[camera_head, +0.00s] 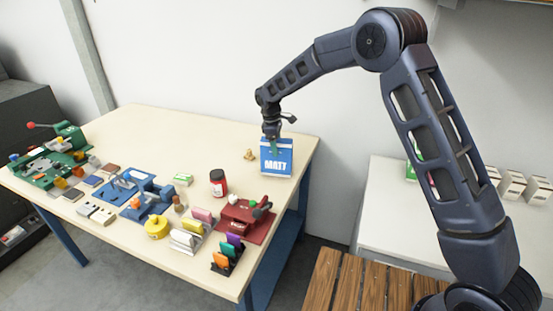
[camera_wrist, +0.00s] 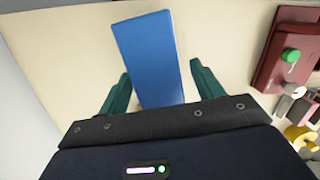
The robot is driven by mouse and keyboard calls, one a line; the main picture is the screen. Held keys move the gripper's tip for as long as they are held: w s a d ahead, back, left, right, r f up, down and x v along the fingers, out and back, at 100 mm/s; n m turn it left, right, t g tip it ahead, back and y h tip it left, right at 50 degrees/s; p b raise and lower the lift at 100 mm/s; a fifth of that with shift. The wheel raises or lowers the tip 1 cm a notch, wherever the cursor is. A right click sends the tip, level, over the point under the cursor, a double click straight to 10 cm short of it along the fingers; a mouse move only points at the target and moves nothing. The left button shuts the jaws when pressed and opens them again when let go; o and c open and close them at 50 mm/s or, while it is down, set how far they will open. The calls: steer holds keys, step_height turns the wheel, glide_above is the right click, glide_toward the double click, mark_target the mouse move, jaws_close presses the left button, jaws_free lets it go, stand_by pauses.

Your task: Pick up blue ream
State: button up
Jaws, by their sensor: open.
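The blue ream (camera_head: 276,164), a blue pack with a white top band and white "MATT" lettering, stands upright near the far right corner of the table. My gripper (camera_head: 275,146) is at the ream's top, pointing down. In the wrist view the ream's plain blue face (camera_wrist: 148,52) lies between the two green fingers of my gripper (camera_wrist: 160,88). The fingers are spread, with a gap to the ream on each side. The ream's lower end in that view is hidden behind the gripper body.
The table (camera_head: 150,125) also holds a red jar (camera_head: 218,183), a small brass item (camera_head: 249,155), a red device (camera_head: 245,218), a blue device (camera_head: 135,190) and a green machine (camera_head: 50,168). A white side table (camera_head: 385,225) stands right. The table's back middle is clear.

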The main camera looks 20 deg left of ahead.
steer(key=shift+d+f, duration=0.1)
steer(key=shift+f, duration=0.8)
jaws_close()
steer(key=shift+r, duration=0.1)
